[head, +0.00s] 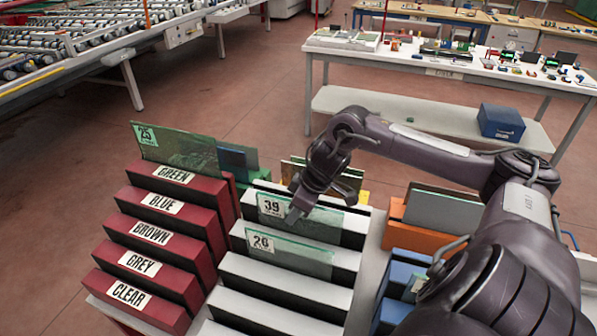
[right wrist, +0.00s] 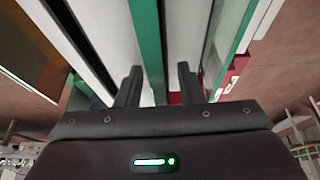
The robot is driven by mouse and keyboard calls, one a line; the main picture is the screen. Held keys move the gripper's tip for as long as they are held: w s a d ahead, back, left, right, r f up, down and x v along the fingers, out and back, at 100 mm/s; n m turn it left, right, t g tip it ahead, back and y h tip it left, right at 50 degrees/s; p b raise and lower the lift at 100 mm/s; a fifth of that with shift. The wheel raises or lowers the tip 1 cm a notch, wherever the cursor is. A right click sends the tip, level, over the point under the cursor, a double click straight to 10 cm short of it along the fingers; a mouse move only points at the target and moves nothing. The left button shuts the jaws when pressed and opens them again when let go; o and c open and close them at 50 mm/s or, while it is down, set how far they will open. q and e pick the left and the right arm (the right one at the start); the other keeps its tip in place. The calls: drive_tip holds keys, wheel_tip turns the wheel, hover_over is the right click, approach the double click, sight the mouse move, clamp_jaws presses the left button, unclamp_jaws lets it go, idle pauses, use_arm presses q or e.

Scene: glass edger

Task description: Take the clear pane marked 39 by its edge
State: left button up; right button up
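The clear pane marked 39 (head: 318,222) stands upright in a slot of the white rack, its label at the left end. My right gripper (head: 297,207) is over its top edge, near the label. My left gripper is not in view.
A pane marked 26 (head: 300,256) stands in the slot in front. A pane marked 25 (head: 180,150) stands in the red rack (head: 150,235) at left. An orange rack (head: 408,238) and a blue rack (head: 397,280) stand at right. Front white slots are empty.

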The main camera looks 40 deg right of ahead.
drive_tip(key=shift+f, duration=0.15)
clamp_jaws()
drive_tip(key=shift+w, duration=0.15)
idle(0.4)
wheel_tip(320, 180, up, 9)
drive_tip(key=shift+f, duration=0.15)
wheel_tip(320, 180, up, 12)
drive_tip(key=p, duration=0.8)
drive_tip(key=shift+f, duration=0.25)
